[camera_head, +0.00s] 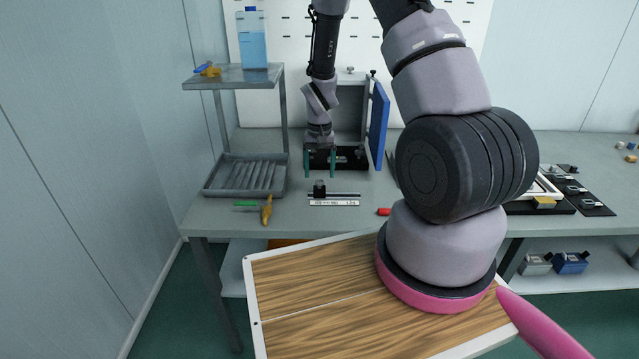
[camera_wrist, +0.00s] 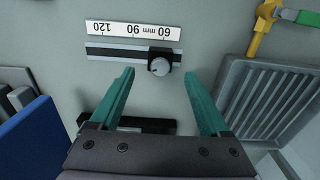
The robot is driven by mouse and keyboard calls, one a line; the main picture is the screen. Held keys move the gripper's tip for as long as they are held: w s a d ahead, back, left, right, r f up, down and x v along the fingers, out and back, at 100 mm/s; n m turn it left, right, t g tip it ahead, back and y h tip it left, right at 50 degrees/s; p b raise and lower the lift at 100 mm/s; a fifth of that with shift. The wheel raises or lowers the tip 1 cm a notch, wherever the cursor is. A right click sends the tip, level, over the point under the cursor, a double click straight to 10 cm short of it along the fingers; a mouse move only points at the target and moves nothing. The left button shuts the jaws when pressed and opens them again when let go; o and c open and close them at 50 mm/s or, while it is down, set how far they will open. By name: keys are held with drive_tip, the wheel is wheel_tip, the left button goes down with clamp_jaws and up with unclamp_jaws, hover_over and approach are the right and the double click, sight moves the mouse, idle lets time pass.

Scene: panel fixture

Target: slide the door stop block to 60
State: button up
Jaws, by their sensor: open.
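The door stop block (camera_head: 319,189) is a small black block with a round grey knob, seated on a dark slotted rail (camera_head: 345,194) on the bench. In the wrist view the block (camera_wrist: 160,59) is close to the 60 mark of the white scale strip (camera_wrist: 134,30), which reads upside down there. My gripper (camera_head: 320,175) is open and empty, its green fingers pointing down just behind the block in the head view. In the wrist view my gripper (camera_wrist: 158,72) has one fingertip to each side of the block; neither visibly touches it.
A cabinet with an open blue door (camera_head: 378,125) stands behind my gripper. A grey ribbed tray (camera_head: 245,176) and a shelf (camera_head: 233,76) are at left. A yellow clamp-like tool (camera_head: 266,211) and a red piece (camera_head: 384,211) lie near the bench front.

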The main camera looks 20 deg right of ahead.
drive_tip(key=shift+r, duration=2.2)
drive_tip(key=shift+r, duration=0.25)
drive_tip(key=s+r+t+y, duration=0.1)
drive_tip(key=s+r+t, duration=0.15)
drive_tip(key=r, duration=0.95)
drive_tip(key=s+r+t, duration=0.1)
drive_tip(key=s+r, duration=0.2)
drive_tip(key=r, duration=0.9)
drive_tip(key=s+r+t+y, duration=0.1)
drive_tip(key=s+r+t, duration=0.2)
drive_tip(key=s+r, duration=1.1)
drive_tip(key=s, duration=0.3)
drive_tip(key=shift+s+a+m+t, duration=0.15)
drive_tip(key=shift+s+m+t, duration=0.15)
drive_tip(key=shift+t, duration=0.05)
